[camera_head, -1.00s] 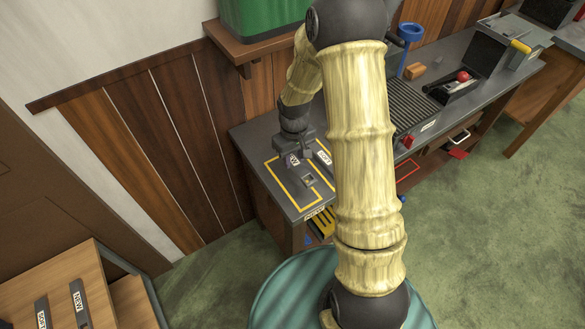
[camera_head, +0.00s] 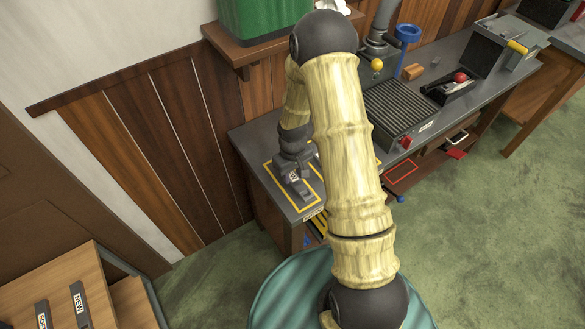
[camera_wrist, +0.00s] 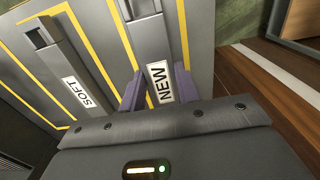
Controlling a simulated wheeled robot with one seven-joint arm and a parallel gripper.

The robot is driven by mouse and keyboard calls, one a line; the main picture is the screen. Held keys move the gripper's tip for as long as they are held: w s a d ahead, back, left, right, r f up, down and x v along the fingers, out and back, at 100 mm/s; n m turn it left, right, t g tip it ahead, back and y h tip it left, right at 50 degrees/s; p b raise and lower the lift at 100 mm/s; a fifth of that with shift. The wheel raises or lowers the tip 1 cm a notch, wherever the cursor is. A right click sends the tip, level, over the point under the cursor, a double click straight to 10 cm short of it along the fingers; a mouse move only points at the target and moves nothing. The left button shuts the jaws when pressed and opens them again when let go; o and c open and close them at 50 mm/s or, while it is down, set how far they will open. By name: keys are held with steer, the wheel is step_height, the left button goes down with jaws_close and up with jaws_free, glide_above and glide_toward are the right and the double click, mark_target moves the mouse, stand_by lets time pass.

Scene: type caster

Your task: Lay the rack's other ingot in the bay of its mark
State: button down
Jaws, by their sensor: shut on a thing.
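My gripper (camera_head: 292,167) points down at the near left end of the grey bench. In the wrist view its two purple-grey fingers (camera_wrist: 158,91) are shut on a grey bar marked NEW (camera_wrist: 146,42), one finger on each side of the label. I cannot tell whether the bar is clear of the surface. A second grey bar, marked SOFT (camera_wrist: 68,66), lies to its left in the wrist view, apart from the fingers. Yellow lines run around and between them on the bench top. My arm hides the SOFT bar in the head view.
A wooden stand (camera_head: 84,262) at lower left carries two dark labelled strips, one reading NEW (camera_head: 80,305). A ribbed black plate (camera_head: 398,108), a blue ring stand (camera_head: 409,36) and a red-knobbed device (camera_head: 452,85) stand farther along the bench. A green bin (camera_head: 262,18) sits on a shelf above.

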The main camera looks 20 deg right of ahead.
mark_target(293, 177)
steer(key=shift+f, duration=0.85)
steer(key=c, duration=1)
jaws_free()
step_height(293, 177, up, 12)
steer(key=shift+b, duration=0.6)
steer(key=shift+s+r, duration=0.1)
